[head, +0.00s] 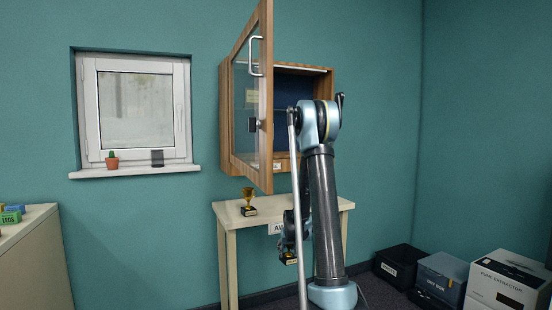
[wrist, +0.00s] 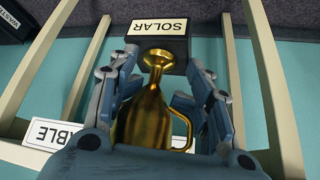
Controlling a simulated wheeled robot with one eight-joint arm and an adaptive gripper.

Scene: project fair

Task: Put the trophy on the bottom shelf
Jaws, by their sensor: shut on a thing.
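My gripper (wrist: 165,105) is shut on a gold trophy (wrist: 150,118) with a black base labelled SOLAR (wrist: 160,45). In the head view my gripper (head: 289,240) is low, in front of the table, below its top. Only a little of the held trophy (head: 289,258) shows there. A second gold trophy (head: 248,198) on a black base stands upright on the table's left part. The wooden wall cabinet (head: 225,110) hangs above the table. Its glass door (head: 268,60) stands open toward me. The door and my arm hide much of the inside, including most of the bottom shelf.
The cream table (head: 228,214) has a white sign (head: 275,229) on its front. The open door projects left of my arm. Black and grey boxes (head: 440,275) and a white carton (head: 508,285) stand at right. A low cabinet (head: 35,255) stands at left, and a window (head: 135,110) is behind.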

